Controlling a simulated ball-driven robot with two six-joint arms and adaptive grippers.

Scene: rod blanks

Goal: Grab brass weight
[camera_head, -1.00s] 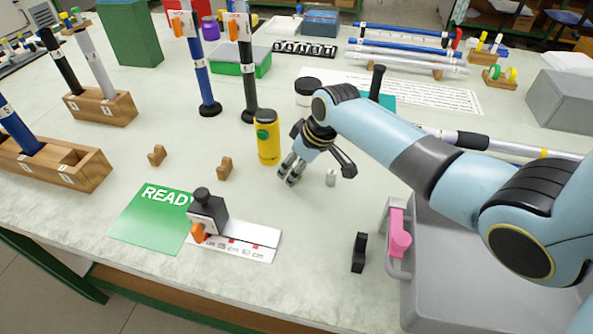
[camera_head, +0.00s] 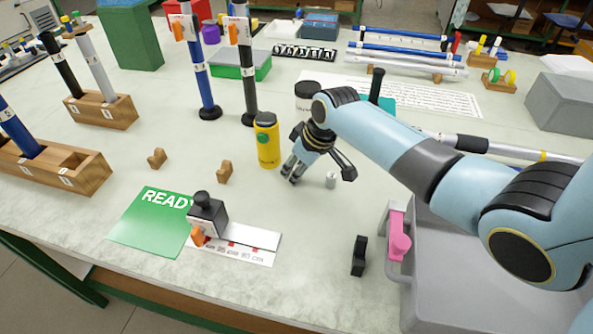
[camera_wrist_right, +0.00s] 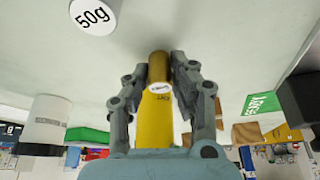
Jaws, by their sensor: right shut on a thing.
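The brass weight (camera_wrist_right: 158,67) is a small golden cylinder with a white label on its end. In the right wrist view it sits between the two fingertips of my right gripper (camera_wrist_right: 159,72), which is shut on it. In the head view my right gripper (camera_head: 291,175) is low over the table, just right of the yellow bottle, and the brass weight is hidden by the fingers. My left gripper is out of view.
A yellow bottle (camera_head: 267,143) stands close to the left of the gripper. A white jar with a black lid (camera_head: 307,95) is behind it. A grey case (camera_head: 440,290) is at front right.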

